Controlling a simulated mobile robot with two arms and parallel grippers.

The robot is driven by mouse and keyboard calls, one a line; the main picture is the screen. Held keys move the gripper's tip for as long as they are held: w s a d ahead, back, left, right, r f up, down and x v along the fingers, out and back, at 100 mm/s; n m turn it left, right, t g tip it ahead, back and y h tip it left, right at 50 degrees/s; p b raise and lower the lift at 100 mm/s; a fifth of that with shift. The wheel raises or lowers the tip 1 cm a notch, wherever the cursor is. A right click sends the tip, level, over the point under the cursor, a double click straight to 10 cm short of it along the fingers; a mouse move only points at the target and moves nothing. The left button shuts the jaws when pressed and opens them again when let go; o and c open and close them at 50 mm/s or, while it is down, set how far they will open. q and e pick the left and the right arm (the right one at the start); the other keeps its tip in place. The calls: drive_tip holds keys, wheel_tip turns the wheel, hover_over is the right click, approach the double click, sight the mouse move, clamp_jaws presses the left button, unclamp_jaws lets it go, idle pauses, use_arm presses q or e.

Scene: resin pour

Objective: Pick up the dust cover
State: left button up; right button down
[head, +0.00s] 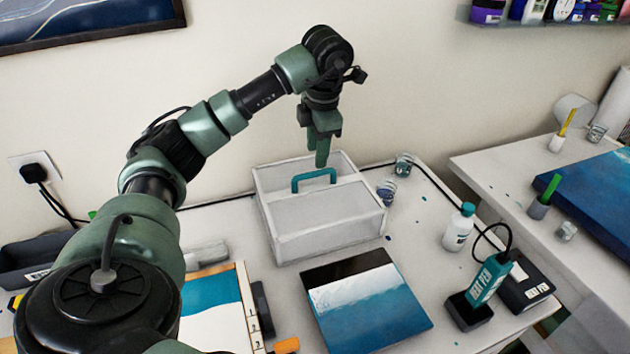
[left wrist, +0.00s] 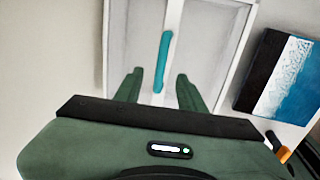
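The dust cover (head: 325,232) is a whitish, box-shaped cover with a teal handle (head: 314,178) on top. It stands on the white table near the wall. My left gripper (head: 322,160) points down just above the handle, near its right end in the head view. In the left wrist view the gripper (left wrist: 160,75) is open and empty, its two green fingers apart with the teal handle (left wrist: 163,62) showing between them. The cover (left wrist: 207,45) fills much of that view behind the fingers. My right gripper is in neither view.
A blue, white and black painted panel (head: 367,305) lies in front of the cover. Small cups (head: 403,165) stand right of it. A white bottle (head: 459,228) and a teal heat pen (head: 487,283) in its stand are farther right. A framed panel (head: 215,310) lies at left.

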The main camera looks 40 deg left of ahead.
sight(315, 174)
use_arm(q)
drive_tip(key=f, duration=0.1)
drive_tip(key=f+p, duration=0.1)
drive_tip(key=f, duration=0.1)
drive_tip(key=a+f+p, duration=0.1)
drive_tip(key=f, duration=0.1)
drive_tip(key=shift+w+f, duration=0.15)
drive_tip(key=shift+f, duration=0.45)
clamp_jaws()
drive_tip(key=shift+r, duration=0.1)
idle(0.8)
